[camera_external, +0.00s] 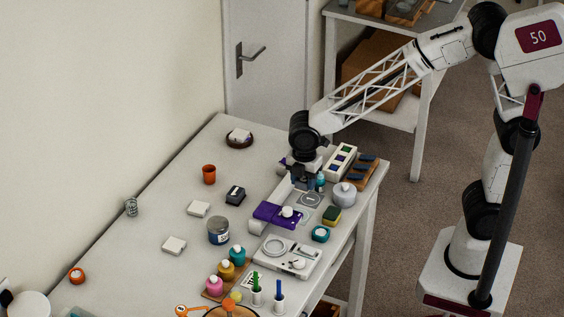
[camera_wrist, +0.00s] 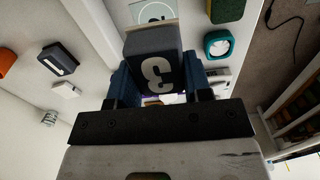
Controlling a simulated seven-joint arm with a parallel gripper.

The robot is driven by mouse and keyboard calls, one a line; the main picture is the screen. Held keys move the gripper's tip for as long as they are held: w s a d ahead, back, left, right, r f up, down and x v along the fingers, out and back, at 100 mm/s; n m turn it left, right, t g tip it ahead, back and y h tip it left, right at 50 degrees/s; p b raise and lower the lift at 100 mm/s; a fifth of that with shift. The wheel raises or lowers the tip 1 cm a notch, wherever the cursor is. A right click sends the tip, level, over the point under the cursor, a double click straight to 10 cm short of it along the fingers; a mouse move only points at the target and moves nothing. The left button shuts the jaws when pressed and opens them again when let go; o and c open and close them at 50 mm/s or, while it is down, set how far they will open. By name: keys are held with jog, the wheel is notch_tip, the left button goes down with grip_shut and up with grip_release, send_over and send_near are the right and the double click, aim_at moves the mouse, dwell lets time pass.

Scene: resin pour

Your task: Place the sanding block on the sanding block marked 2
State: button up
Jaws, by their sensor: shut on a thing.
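My gripper (camera_wrist: 157,88) is shut on a dark grey sanding block (camera_wrist: 153,52), with a blue finger on either side. A large pale digit that looks like a 3 shows on the held block. In the external view my gripper (camera_external: 301,178) is over the back right part of the table, and the held block is mostly hidden there. Another dark block (camera_external: 235,194) sits on the table to the left of my gripper. It also shows at the left of the wrist view (camera_wrist: 58,60), with a pale mark too small to read.
A purple and white device (camera_external: 277,214) stands in front of my gripper. A green and yellow sponge (camera_external: 331,215), a teal roll (camera_external: 320,234) and a grey lidded pot (camera_external: 344,194) are to its right. White blocks (camera_external: 199,209) and an orange cup (camera_external: 209,174) lie left, with bare table between.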

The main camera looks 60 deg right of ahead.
aim_at(304, 179)
notch_tip(304, 179, up, 4)
jog(key=shift+r, duration=0.1)
jog(key=shift+d, duration=0.4)
jog(key=s+d, duration=0.2)
jog(key=d, duration=2.6)
notch_tip(304, 179, down, 6)
jog(key=shift+a+f, duration=0.15)
jog(key=shift+w, duration=0.1)
jog(key=w, duration=0.5)
jog(key=w+d+f, duration=0.1)
jog(key=w, duration=0.9)
jog(key=shift+d+f, duration=0.15)
jog(key=shift+d, duration=0.05)
